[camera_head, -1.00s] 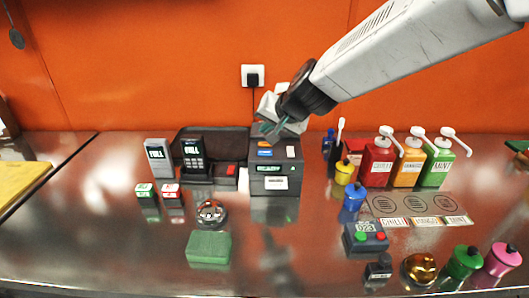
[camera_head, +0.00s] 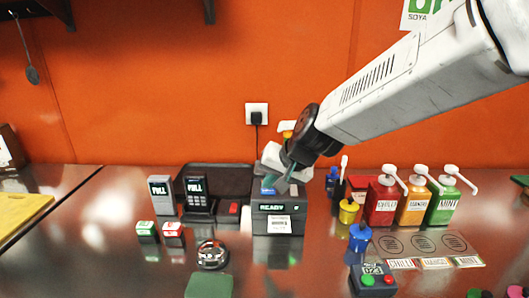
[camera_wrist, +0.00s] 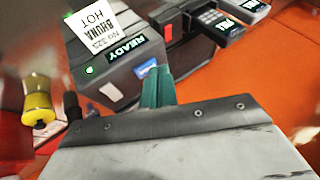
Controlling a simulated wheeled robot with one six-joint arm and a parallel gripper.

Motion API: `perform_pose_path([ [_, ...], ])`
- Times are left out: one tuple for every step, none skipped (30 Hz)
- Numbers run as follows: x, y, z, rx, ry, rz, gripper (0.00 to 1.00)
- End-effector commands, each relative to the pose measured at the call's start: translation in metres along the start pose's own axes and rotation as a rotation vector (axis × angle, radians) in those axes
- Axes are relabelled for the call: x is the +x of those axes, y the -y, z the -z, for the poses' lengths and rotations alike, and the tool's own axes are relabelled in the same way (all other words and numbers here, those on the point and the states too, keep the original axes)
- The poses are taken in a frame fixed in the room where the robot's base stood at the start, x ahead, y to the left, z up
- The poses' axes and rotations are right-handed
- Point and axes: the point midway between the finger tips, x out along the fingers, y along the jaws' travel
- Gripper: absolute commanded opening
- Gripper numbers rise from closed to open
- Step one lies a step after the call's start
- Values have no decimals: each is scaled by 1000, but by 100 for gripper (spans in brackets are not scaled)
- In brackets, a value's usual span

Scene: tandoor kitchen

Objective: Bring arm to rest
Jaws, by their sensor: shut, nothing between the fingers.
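My arm reaches in from the upper right in the head view. My gripper (camera_head: 279,180) is at its end, in front of the top of the black label printer (camera_head: 272,222), which reads READY and bears a white label (camera_head: 279,224). The green fingers are together with nothing between them; they also show in the wrist view (camera_wrist: 156,88). In the wrist view the printer (camera_wrist: 120,75) lies just beyond the fingers, its label reading "BHUNA HOT". I cannot tell whether the fingers touch the printer.
Two card-reader-like devices (camera_head: 198,197) stand left of the printer. Red, orange and green pump bottles (camera_head: 382,204) stand to the right, with yellow (camera_head: 348,211) and blue (camera_head: 359,238) containers nearer.

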Motion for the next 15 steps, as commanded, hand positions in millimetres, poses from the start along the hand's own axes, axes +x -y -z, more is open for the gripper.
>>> perform_pose_path([
  [-9, -8, -20, -33, 64, -16, 0],
  [-17, -14, -32, -52, 105, -29, 0],
  [-29, -24, -46, -76, 155, -49, 0],
  [-40, -32, -56, -94, 188, -64, 0],
  [-51, -42, -66, -110, 221, -81, 0],
  [-66, -53, -79, -128, 258, -105, 0],
  [-78, -62, -88, -141, 286, -124, 0],
  [-90, -72, -97, -152, 311, -144, 0],
  [-106, -85, -110, -165, 342, -172, 0],
  [-119, -95, -119, -173, 364, -195, 0],
  [-132, -105, -128, -180, 384, -218, 0],
  [-149, -119, -140, -186, 408, -251, 0],
  [-162, -129, -150, -188, 423, -276, 0],
  [-175, -139, -159, -189, 436, -301, 0],
  [-190, -152, -170, -188, 450, -334, 0],
])
